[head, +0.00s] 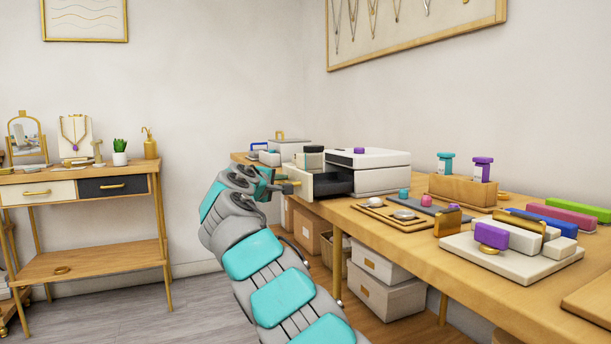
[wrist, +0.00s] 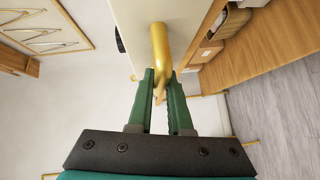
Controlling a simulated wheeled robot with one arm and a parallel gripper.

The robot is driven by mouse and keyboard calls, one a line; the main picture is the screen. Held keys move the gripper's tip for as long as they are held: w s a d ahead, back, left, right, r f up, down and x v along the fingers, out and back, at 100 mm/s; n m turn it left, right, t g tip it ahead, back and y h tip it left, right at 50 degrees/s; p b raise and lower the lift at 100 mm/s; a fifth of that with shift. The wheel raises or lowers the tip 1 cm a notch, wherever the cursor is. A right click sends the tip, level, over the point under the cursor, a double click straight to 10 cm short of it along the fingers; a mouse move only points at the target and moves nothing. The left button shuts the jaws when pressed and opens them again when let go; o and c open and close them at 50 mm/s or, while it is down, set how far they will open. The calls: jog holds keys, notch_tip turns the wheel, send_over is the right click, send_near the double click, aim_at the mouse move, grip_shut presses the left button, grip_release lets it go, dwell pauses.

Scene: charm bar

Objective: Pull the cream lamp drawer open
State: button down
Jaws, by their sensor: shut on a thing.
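The cream lamp drawer (head: 299,181) sticks out of the left side of a white lamp box (head: 382,172) on the long bench, with its dark inside showing. Its front also shows as a cream panel (wrist: 136,30) in the wrist view. A gold bar handle (wrist: 160,45) stands on that front. My gripper (wrist: 161,88) has its green fingers closed around the end of the handle. In the head view my gripper (head: 284,186) is at the drawer front, partly hidden by my own wrist.
Boards with charms (head: 405,216) and a wooden holder (head: 462,190) lie to the right on the bench. Boxes (head: 385,292) sit on the shelf below. Floor left of the bench is clear up to a side table (head: 85,262).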

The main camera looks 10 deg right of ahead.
jog(key=shift+s+a+r, duration=0.15)
jog(key=shift+a, duration=0.3)
jog(key=c, duration=0.8)
grip_release()
jog(key=shift+d, duration=0.1)
jog(key=shift+c, duration=0.2)
jog(key=shift+s, duration=0.1)
jog(key=b+v, duration=0.1)
jog(key=v, duration=0.6)
jog(key=shift+s, duration=0.25)
